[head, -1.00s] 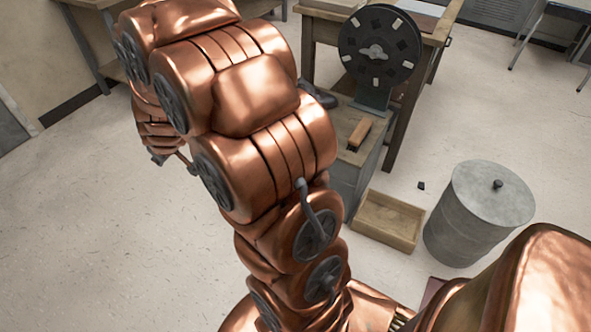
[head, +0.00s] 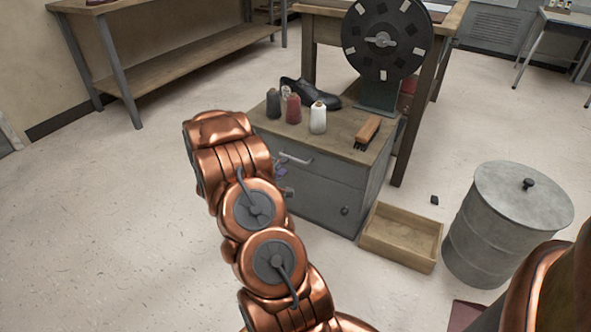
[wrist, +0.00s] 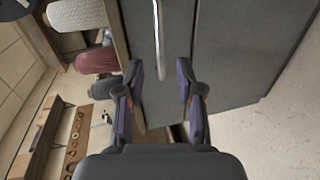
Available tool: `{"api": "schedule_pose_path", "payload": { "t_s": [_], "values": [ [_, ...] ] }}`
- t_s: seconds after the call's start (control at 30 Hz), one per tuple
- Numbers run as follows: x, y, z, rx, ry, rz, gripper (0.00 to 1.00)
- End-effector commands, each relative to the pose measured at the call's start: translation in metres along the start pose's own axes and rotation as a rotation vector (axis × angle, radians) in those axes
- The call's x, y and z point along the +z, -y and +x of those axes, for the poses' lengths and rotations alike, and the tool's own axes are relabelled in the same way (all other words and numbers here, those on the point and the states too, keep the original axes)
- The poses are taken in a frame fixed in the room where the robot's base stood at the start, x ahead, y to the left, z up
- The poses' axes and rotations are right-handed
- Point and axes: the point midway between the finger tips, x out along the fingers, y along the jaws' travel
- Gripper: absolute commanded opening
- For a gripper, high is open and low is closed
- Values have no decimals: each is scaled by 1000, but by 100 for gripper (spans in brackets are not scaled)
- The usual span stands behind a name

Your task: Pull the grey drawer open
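The grey drawer (head: 322,170) is the upper front of a grey cabinet with a wooden top, and looks flush with it. Its pale bar handle (head: 295,158) shows just right of my arm. In the wrist view the drawer front (wrist: 178,28) fills the upper middle, and the handle (wrist: 158,38) runs down between the lines of my two fingers. My gripper (wrist: 156,82) is open and empty, its fingertips spread on either side of the handle's near end. I cannot tell how far the fingertips are from the drawer face. In the head view my arm mostly hides the gripper.
Thread spools (head: 292,109), a black shoe (head: 309,93), a wooden-handled brush (head: 367,131) and a wheel on a stand (head: 383,45) are on the cabinet top. A wooden box (head: 400,238) and a metal drum (head: 508,225) stand at right. The floor at left is clear.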

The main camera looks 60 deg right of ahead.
Motion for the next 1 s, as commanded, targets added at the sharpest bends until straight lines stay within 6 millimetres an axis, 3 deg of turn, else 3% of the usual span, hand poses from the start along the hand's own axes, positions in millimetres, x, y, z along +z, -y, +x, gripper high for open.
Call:
{"api": "schedule_pose_path", "payload": {
  "t_s": [0.27, 0.7, 1.0],
  "values": [
    [8, 3, 22, 24, 21, -18, 37],
    [8, 2, 76, 21, 18, -17, 37],
    [7, 0, 82, 20, 17, -18, 37]
  ]
}}
